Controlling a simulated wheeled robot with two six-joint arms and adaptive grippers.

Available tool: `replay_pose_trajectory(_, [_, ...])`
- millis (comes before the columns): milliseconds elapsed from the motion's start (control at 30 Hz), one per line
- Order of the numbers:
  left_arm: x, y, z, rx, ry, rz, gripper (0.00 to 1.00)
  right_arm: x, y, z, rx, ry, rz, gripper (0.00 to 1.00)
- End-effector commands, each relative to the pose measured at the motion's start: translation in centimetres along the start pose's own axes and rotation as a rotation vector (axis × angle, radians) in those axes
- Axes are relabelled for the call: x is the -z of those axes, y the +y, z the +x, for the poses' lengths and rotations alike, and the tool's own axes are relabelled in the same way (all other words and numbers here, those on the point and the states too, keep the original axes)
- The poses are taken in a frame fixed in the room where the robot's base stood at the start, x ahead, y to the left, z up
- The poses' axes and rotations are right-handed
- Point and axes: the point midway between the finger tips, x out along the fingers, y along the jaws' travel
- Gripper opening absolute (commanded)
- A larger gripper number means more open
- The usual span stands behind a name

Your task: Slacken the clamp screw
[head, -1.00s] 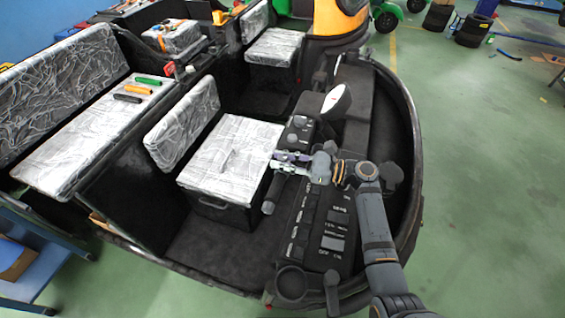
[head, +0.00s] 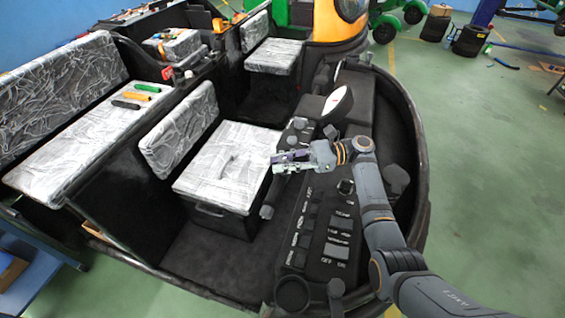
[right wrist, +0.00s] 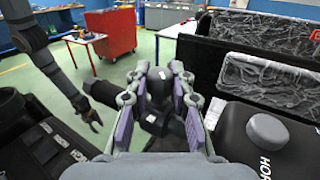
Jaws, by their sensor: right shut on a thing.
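My right gripper (head: 287,162) reaches over the front console (head: 330,205) of the rickshaw, its pale fingers with purple pads pointing left. In the right wrist view my right gripper (right wrist: 158,75) has its fingers on either side of a black part that I take for the clamp screw (right wrist: 155,92). It is shut on that part. The clamp screw is too small and covered to make out in the head view. My left gripper (right wrist: 92,122) is small at the left of the right wrist view, empty, with its prongs apart. It is away from the screw.
A plastic-wrapped seat (head: 222,168) stands left of the console. Coloured tool handles (head: 140,92) lie on the left bench. A red cabinet (right wrist: 108,33) shows in the right wrist view. Green floor (head: 490,190) is open at right.

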Motion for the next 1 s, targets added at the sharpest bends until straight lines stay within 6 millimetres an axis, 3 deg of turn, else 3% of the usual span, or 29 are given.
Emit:
replay_pose_trajectory(233, [0.0,0.0,0.0,0.000,0.000,0.000,0.40,0.0,0.0,0.0,0.000,0.000,0.001,0.00])
replay_pose_trajectory(267, [0.0,0.0,0.0,0.000,0.000,0.000,0.40,0.0,0.0,0.0,0.000,0.000,0.001,0.23])
replay_pose_trajectory(433, [0.0,0.0,0.0,0.000,-0.001,0.000,0.40,0.0,0.0,0.0,0.000,0.000,0.001,0.46])
replay_pose_trajectory(767, [-0.2,-0.1,0.0,0.002,-0.003,0.000,0.40,0.0,0.0,-0.3,0.001,0.001,0.001,0.46])
replay_pose_trajectory(867, [-0.2,-0.1,0.0,0.001,-0.002,0.000,0.40,0.1,-0.1,-1.6,0.003,0.004,0.000,0.46])
replay_pose_trajectory(1000, [-0.1,0.0,0.0,0.000,-0.001,0.000,0.40,0.0,-0.1,-5.0,0.004,0.004,0.002,0.46])
